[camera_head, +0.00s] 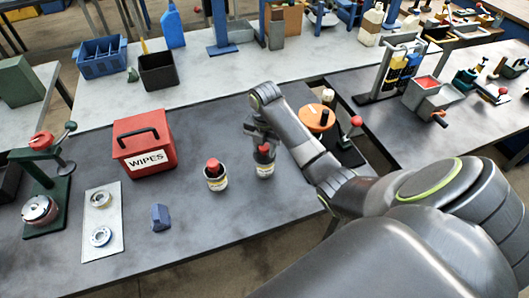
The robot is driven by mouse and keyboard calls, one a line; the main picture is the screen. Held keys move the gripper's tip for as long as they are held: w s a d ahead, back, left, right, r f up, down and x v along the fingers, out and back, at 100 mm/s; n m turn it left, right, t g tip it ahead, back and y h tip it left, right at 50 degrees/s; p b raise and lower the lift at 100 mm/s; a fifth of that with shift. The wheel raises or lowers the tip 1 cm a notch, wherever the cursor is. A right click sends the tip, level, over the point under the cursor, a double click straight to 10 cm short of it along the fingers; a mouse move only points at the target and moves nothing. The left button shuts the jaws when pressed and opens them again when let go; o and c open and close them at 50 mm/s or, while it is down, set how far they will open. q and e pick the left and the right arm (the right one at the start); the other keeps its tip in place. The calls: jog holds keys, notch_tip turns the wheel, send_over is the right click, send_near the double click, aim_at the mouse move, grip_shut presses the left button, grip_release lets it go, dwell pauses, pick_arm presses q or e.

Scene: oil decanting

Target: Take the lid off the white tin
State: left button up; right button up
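Two small pale, labelled containers stand on the grey table: the left container (217,183) has a dark red-topped piece in it, and the right container (264,170) has a dark bottle-like piece in it. I cannot tell for sure which thing is the white tin, and no separate lid shows clearly. My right gripper (262,137) points down just above the right container, at the top of its dark piece. The fingers are small and dark, so I cannot tell whether they are open, shut or touching it. My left gripper is out of view.
A red WIPES box (145,142) stands left of the containers. A pale plate (117,225) with two round metal parts and a blue block (160,217) lie at the front left. A green press-like device (45,190) stands at the far left. The front middle is clear.

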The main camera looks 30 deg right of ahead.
jog(key=c, duration=0.5)
jog(key=shift+c, duration=0.2)
jog(key=shift+r, duration=0.1)
